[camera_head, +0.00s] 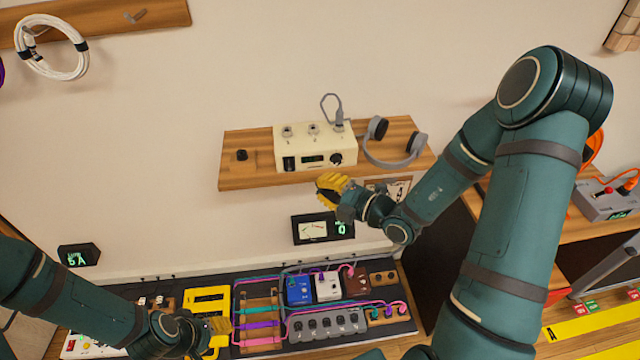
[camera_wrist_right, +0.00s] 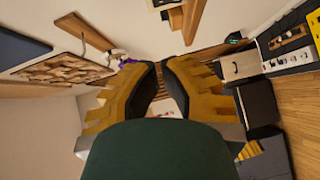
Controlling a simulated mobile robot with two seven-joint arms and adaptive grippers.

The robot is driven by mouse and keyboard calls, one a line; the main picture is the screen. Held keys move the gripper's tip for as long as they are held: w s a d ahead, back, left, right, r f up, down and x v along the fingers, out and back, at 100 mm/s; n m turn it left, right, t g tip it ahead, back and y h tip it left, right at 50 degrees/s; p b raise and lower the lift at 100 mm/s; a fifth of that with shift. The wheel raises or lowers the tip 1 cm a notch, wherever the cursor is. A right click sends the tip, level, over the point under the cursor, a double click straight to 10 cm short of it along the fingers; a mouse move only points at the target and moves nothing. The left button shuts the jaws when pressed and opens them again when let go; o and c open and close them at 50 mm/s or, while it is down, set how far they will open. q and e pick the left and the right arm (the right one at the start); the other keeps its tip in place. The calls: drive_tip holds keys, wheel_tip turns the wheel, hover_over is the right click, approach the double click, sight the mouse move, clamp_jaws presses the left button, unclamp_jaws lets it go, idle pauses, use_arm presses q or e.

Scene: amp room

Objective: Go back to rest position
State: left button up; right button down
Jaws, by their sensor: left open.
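My right gripper (camera_head: 328,188) has yellow fingers and is raised in front of the wall, just below the front edge of the wooden shelf (camera_head: 240,178). In the right wrist view its two yellow fingers (camera_wrist_right: 160,78) stand a little apart with nothing between them. My left gripper (camera_head: 218,326) is low at the left, over the pedalboard (camera_head: 275,345) beside a yellow pedal (camera_head: 207,298). It is open, and its fingertips are small in this view. I see nothing held in it.
The shelf carries a cream amp box (camera_head: 300,150), grey headphones (camera_head: 392,150) and a small black knob (camera_head: 241,155). A meter (camera_head: 322,228) is on the wall below. A coiled white cable (camera_head: 50,48) hangs upper left. Wooden desk and grey device (camera_head: 608,200) stand right.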

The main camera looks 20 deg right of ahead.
idle(0.3)
drive_tip(key=s+a+f+n+g+b, duration=0.1)
drive_tip(key=s+a+f+n+g, duration=0.5)
drive_tip(key=s+f+n+g, duration=0.45)
drive_tip(key=s+a+f+n+g+b, duration=0.1)
drive_tip(key=s+a+f+n+g, duration=0.5)
drive_tip(key=n, duration=0.8)
wheel_tip(320, 180, down, 6)
drive_tip(key=s+d+n+h+b, duration=0.1)
drive_tip(key=s+n+h, duration=0.25)
drive_tip(key=n, duration=0.75)
drive_tip(key=w+a+f+n+t+b, duration=0.1)
drive_tip(key=w+n+t, duration=0.3)
drive_tip(key=n, duration=0.8)
drive_tip(key=shift+w+a+f+h, duration=0.45)
drive_tip(key=shift+w+a+f, duration=0.1)
drive_tip(key=shift+w, duration=0.1)
